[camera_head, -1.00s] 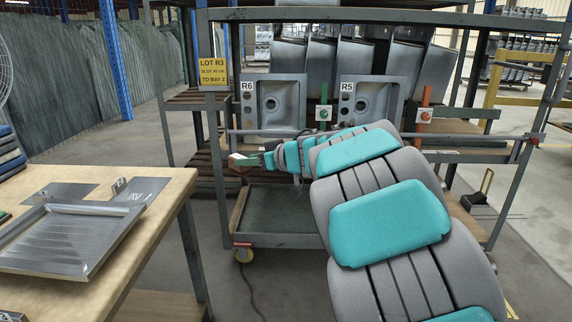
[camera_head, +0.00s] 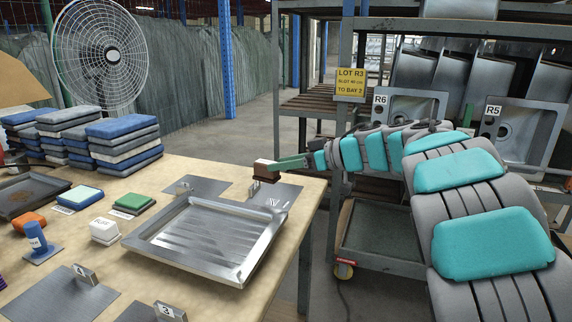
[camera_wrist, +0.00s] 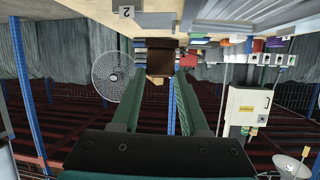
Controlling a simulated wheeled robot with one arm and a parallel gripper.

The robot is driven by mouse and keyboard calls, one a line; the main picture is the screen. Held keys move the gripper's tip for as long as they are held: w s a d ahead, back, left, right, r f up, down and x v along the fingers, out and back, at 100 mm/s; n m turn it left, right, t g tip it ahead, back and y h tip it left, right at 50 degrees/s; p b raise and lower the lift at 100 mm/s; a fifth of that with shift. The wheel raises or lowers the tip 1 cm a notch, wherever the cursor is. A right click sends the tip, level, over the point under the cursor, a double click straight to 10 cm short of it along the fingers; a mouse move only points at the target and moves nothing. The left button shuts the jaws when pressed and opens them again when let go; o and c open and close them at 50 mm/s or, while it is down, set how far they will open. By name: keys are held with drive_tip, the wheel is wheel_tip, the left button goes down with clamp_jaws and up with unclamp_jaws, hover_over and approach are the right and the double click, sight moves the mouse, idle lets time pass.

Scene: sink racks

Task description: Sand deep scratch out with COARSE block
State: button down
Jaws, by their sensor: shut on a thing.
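My gripper (camera_head: 283,165) is shut on a brown block (camera_head: 266,171) with a paler upper part. It appears near the table's far right corner, by a steel plate (camera_head: 284,192) with dark marks; the gap beneath is unclear. The wrist view also shows the brown block (camera_wrist: 160,60) at the tips of my gripper's green fingers (camera_wrist: 161,78). A shallow steel tray (camera_head: 190,250) lies on the table, with streaks across its surface. No lettering on the held block is legible, and I cannot identify a deep scratch with certainty.
The wooden table (camera_head: 262,165) also holds a green pad (camera_head: 134,203), a blue pad (camera_head: 79,196), a white block (camera_head: 104,230), an orange block (camera_head: 28,221) and stacked cloths (camera_head: 123,142). A rack trolley (camera_head: 380,248) stands right of it.

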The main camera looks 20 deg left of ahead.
sight(278, 179)
drive_tip(key=shift+f+b, duration=0.7)
drive_tip(key=shift+f, duration=1.25)
wheel_tip(278, 179, down, 2)
drive_tip(key=b, duration=0.2)
drive_tip(key=shift+b, duration=0.4)
drive_tip(key=shift+f, duration=1.05)
drive_tip(key=shift+w+r, duration=0.1)
drive_tip(key=shift+w+d+p, duration=0.1)
drive_tip(key=shift+w+p, duration=0.1)
drive_tip(key=shift+p, duration=0.35)
drive_tip(key=shift+w+p, duration=0.8)
drive_tip(key=shift+p, duration=0.3)
drive_tip(key=shift+w+d+p, duration=0.15)
drive_tip(key=shift+w+p, duration=0.35)
drive_tip(key=shift+w, duration=0.6)
drive_tip(key=shift+s, duration=0.55)
drive_tip(key=shift+s+a, duration=0.2)
drive_tip(key=shift+s, duration=1.5)
